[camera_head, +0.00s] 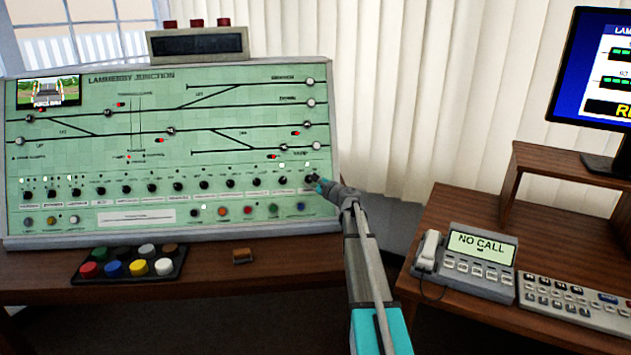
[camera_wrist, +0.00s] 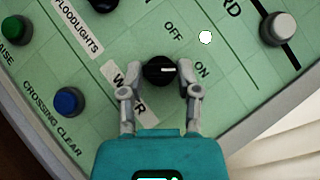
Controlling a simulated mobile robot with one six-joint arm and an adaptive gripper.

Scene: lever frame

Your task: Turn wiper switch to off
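The wiper switch is a black round knob (camera_wrist: 159,70) with a short white pointer line, on the green control panel. Its label is partly covered by my gripper; only its first letter and last letters show. "OFF" and "ON" are printed beside the knob, and the pointer faces the "ON" side. My gripper (camera_wrist: 160,78) has its fingers on either side of the knob, with small gaps seeming to show, so it looks open around it. In the head view my gripper (camera_head: 320,184) is at the right end of the panel's knob row, partly hiding the knob (camera_head: 311,179).
A lit white indicator (camera_wrist: 205,37) is near "OFF". A blue button (camera_wrist: 68,101), a green button (camera_wrist: 16,29) and a white-grey button (camera_wrist: 280,28) are nearby. A tray of coloured buttons (camera_head: 128,264) lies before the panel (camera_head: 100,150). A phone (camera_head: 467,262) stands right.

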